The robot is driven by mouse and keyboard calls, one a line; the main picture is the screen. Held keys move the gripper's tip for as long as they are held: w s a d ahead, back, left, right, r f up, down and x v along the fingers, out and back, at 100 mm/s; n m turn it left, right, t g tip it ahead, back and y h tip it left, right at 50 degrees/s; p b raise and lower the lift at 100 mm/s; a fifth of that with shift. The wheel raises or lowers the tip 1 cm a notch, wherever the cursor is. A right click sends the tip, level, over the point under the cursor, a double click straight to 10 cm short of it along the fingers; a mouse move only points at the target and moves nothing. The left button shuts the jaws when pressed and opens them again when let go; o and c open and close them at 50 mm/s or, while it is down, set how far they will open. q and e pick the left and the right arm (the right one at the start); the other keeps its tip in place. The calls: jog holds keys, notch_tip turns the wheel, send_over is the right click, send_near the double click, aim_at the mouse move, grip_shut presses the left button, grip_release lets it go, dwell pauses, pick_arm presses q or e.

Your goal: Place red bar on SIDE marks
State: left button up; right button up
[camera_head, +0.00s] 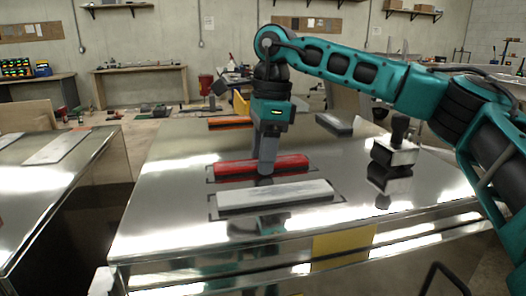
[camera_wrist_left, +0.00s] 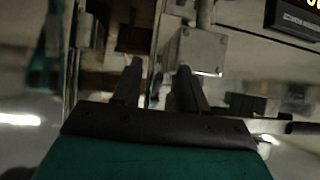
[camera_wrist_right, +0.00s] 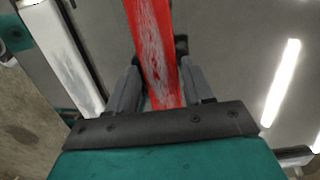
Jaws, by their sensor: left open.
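The red bar (camera_head: 230,166) lies flat on the shiny metal trailer top (camera_head: 170,195), with dark marks (camera_head: 209,179) showing by its ends. My right gripper (camera_head: 266,170) points down at the bar's middle. In the right wrist view the worn red bar (camera_wrist_right: 152,45) runs between the two fingers of my right gripper (camera_wrist_right: 160,58). They stand apart on both sides of it; a firm grip does not show. My left gripper (camera_wrist_left: 159,68) is outside the head view. In its wrist view it is open, with no bar between its fingers.
A pale grey bar (camera_head: 275,195) with dark marks lies just in front of the red bar. A metal block with a black handle (camera_head: 395,150) stands to the right. An orange bar (camera_head: 230,121) and a grey bar (camera_head: 334,123) lie behind. Another metal trailer (camera_head: 30,190) stands left.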

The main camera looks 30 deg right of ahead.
jog(key=shift+o, duration=1.3)
jog(key=shift+r, duration=0.15)
notch_tip(320, 180, up, 12)
jog(key=d+p, duration=0.1)
jog(key=shift+s+d, duration=0.2)
